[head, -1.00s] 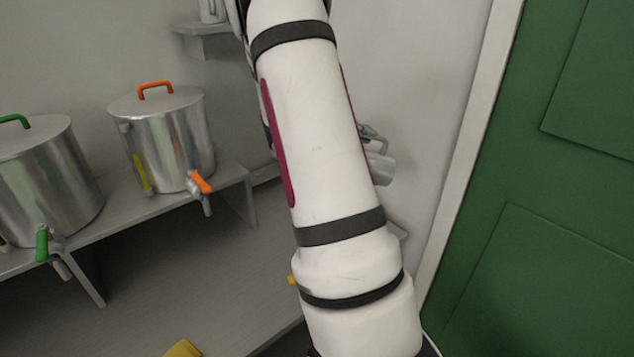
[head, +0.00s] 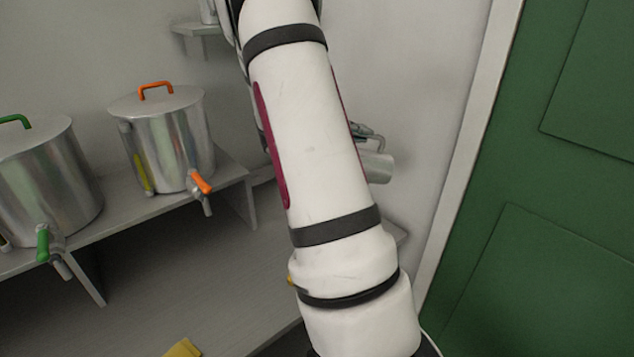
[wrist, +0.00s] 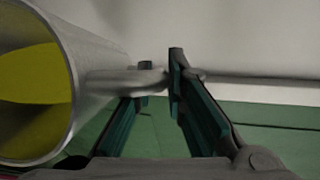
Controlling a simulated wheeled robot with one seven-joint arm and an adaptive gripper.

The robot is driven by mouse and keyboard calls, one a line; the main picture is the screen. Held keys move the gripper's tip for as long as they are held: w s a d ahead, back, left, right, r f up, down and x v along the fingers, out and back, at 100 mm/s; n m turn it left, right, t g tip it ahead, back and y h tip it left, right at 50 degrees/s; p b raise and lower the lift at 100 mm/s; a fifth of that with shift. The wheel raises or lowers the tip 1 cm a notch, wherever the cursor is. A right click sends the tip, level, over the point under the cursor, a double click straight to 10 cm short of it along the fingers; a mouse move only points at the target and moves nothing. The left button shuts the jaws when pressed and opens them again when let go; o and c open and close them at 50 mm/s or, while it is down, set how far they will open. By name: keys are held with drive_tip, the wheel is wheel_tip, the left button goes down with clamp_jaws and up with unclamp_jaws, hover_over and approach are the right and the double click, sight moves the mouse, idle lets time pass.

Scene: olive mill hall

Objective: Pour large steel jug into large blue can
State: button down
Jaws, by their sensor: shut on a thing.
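The large steel jug (wrist: 95,62) is big at the left of the wrist view, its round mouth facing the camera and yellow oil (wrist: 28,75) showing inside. In the head view part of the jug (head: 378,166) shows to the right of my arm, which hides the rest. My gripper (wrist: 160,75) is shut on the jug's handle, with the jug's body to the left of the fingers. In the head view the gripper is mostly hidden behind my arm. The large blue can is not visible in either view.
Two lidded steel tanks, one with a green tap (head: 42,245) and one with an orange tap (head: 201,183), stand on a raised grey shelf (head: 140,213) at left. A yellow object (head: 183,348) lies on the lower surface. A green door (head: 560,200) is at right.

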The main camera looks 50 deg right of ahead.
drive_tip(key=shift+w+a+r+h, duration=0.4)
drive_tip(key=shift+w+a+h, duration=0.1)
drive_tip(key=shift+w+a, duration=0.2)
idle(1.3)
drive_tip(key=shift+w+a+r+n+g+h+p, duration=0.3)
drive_tip(key=shift+w+a+p, duration=0.1)
idle(1.3)
